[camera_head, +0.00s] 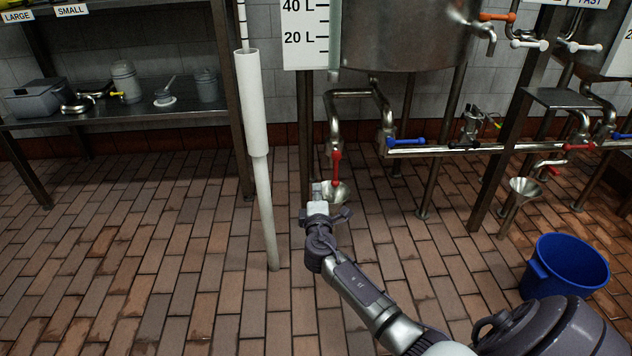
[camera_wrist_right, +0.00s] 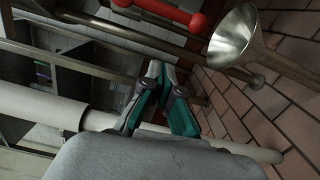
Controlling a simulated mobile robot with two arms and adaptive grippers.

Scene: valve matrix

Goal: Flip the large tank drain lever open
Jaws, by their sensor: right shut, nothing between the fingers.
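The large metal tank (camera_head: 405,35) is at the top centre, with a litre scale beside it. A pipe (camera_head: 333,105) bends down from under it. A red lever (camera_head: 336,168) hangs roughly upright on this pipe, above a metal funnel (camera_head: 338,193). The red lever (camera_wrist_right: 165,12) and funnel (camera_wrist_right: 232,38) also show at the top of the right wrist view. My right gripper (camera_head: 318,190) is shut and empty, just left of and nearer than the lever, apart from it in the wrist view (camera_wrist_right: 163,78). My left gripper is out of view.
A white upright pipe (camera_head: 257,130) stands left of my right gripper. Blue levers (camera_head: 405,142) sit on the horizontal pipe to the right. A blue bucket (camera_head: 565,267) and a second funnel (camera_head: 525,188) are at right. A dark shelf (camera_head: 150,113) is at left. The tiled floor between is clear.

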